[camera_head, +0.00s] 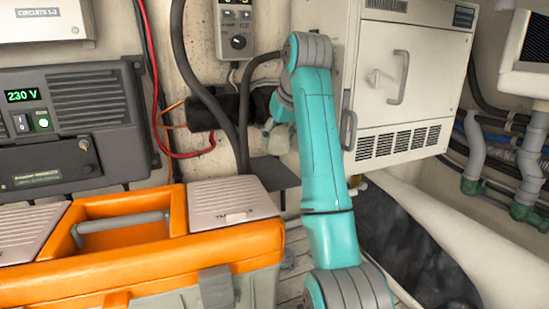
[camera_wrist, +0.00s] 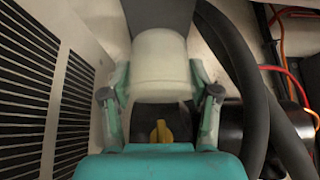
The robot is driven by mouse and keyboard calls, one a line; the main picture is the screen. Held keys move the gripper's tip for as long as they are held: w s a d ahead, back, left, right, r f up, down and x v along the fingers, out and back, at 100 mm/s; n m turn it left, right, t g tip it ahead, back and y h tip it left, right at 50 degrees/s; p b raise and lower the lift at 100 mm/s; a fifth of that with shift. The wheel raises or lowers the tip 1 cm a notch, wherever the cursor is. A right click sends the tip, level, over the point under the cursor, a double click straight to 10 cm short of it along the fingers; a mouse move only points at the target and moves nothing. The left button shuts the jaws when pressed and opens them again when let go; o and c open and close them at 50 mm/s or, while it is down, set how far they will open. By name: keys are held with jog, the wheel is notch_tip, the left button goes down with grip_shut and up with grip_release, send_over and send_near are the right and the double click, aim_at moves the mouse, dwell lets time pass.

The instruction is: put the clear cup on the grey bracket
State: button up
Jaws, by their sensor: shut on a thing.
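The clear cup (camera_wrist: 160,62) looks whitish and translucent in the wrist view. My gripper (camera_wrist: 160,92) is shut on it, with one finger on each side. In the head view my gripper (camera_head: 277,134) is partly hidden behind my teal arm, and the cup is hard to make out there. The grey bracket (camera_head: 272,173) is a flat dark plate at the wall, just below my gripper in the picture. In the wrist view the bracket (camera_wrist: 158,14) shows right at the cup's far end. I cannot tell whether they touch.
A black cylinder (camera_head: 207,110) with hoses is on the wall beside my gripper. A white vented cabinet (camera_head: 405,75) stands close on the right. An orange-topped toolbox (camera_head: 110,262) fills the lower left. Thick black hoses (camera_wrist: 238,75) run close by in the wrist view.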

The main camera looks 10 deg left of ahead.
aim_at(281, 154)
jog(key=shift+w+f, duration=0.1)
jog(key=shift+f, duration=0.5)
jog(key=shift+s+d+f, duration=0.1)
jog(key=shift+s+f, duration=0.1)
jog(key=shift+f, duration=2.5)
jog(key=shift+w+a+f, duration=0.1)
jog(key=shift+a+f, duration=0.1)
jog(key=shift+w, duration=0.2)
jog(key=shift+s, duration=0.15)
jog(key=shift+f, duration=0.1)
jog(key=o, duration=0.9)
jog(key=shift+o, duration=0.2)
